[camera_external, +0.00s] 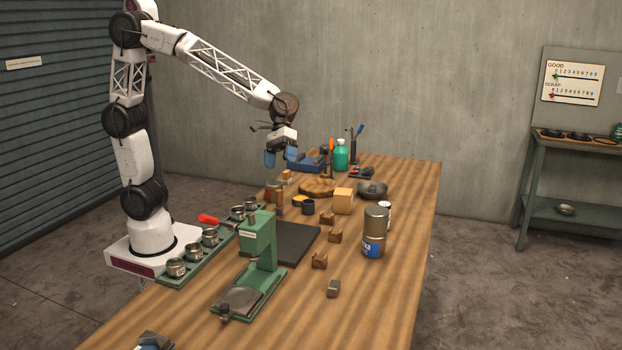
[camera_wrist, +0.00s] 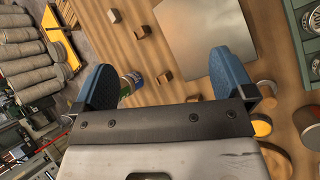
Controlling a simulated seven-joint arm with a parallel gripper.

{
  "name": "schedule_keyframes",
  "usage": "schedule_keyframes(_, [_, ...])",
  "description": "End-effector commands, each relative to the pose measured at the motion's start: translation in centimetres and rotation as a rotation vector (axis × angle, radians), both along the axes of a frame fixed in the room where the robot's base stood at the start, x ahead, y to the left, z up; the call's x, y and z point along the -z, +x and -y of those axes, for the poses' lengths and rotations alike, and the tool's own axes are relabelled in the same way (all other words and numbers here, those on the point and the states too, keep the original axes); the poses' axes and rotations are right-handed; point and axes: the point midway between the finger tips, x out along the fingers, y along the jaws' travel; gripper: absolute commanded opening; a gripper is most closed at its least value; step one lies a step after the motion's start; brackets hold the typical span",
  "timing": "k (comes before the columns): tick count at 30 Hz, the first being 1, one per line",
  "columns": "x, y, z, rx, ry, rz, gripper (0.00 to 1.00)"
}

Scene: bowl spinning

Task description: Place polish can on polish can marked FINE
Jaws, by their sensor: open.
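My gripper (camera_external: 280,157) is open and empty, its two blue fingers spread and pointing down above the far left part of the table. In the wrist view a blue-labelled can (camera_wrist: 128,84) shows beside the left finger. No FINE marking is readable.
A green press (camera_external: 258,250) stands at the front beside a dark mat (camera_external: 290,240). Small tins (camera_external: 210,236) sit in a green tray along the left edge. Wooden blocks, a yellow-topped tin (camera_external: 300,200), a dark bowl (camera_external: 372,189) and a green bottle (camera_external: 341,155) stand around.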

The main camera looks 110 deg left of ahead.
Motion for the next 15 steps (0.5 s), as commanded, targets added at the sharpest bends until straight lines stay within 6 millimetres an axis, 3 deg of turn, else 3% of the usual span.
schedule_keyframes(3, [-0.6,-3.8,0.7,0.089,0.078,0.047,1.00])
schedule_keyframes(15, [-0.6,-15.3,1.7,0.396,0.334,0.188,1.00])
